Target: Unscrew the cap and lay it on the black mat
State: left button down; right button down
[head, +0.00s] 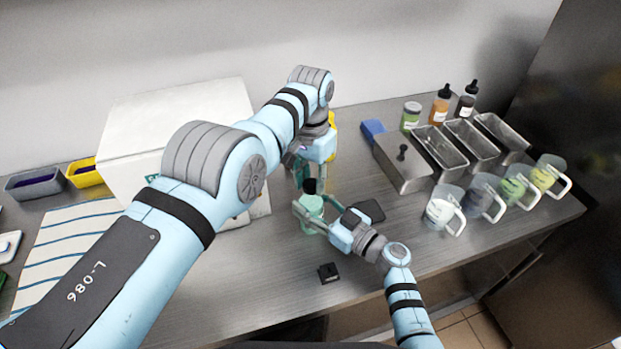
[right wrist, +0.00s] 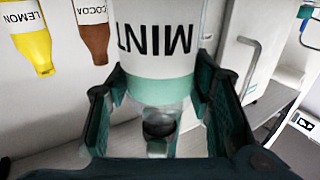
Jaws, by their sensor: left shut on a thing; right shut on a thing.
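The mint bottle (head: 312,206), pale green, stands upright near the middle of the table. My right gripper (head: 311,217) is shut around its body. In the right wrist view the MINT label (right wrist: 155,38) appears upside down between the fingers. The black cap (head: 309,187) is at the bottle's top; I cannot tell whether it still touches the neck. It also shows in the right wrist view (right wrist: 159,128). My left gripper (head: 308,178) points down from above, shut on the cap.
A small black item (head: 328,273) lies near the front edge. Steel containers (head: 405,165) and several handled pitchers (head: 443,210) stand at the right. A white box (head: 175,120) and a striped cloth (head: 70,250) are at the left. Yellow lemon (right wrist: 28,35) and brown cocoa bottles (right wrist: 92,28) are behind.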

pick_arm(q)
jog(key=n, duration=0.5)
pick_arm(e)
jog(key=shift+s+d+f, duration=0.1)
jog(key=shift+f, duration=0.3)
pick_arm(q)
jog(key=n, duration=0.4)
jog(key=shift+n, duration=0.4)
jog(key=n, duration=0.9)
jog(key=shift+n, duration=0.3)
jog(key=n, duration=0.9)
jog(key=shift+s, duration=0.1)
jog(key=n, duration=0.6)
jog(key=shift+d, duration=0.1)
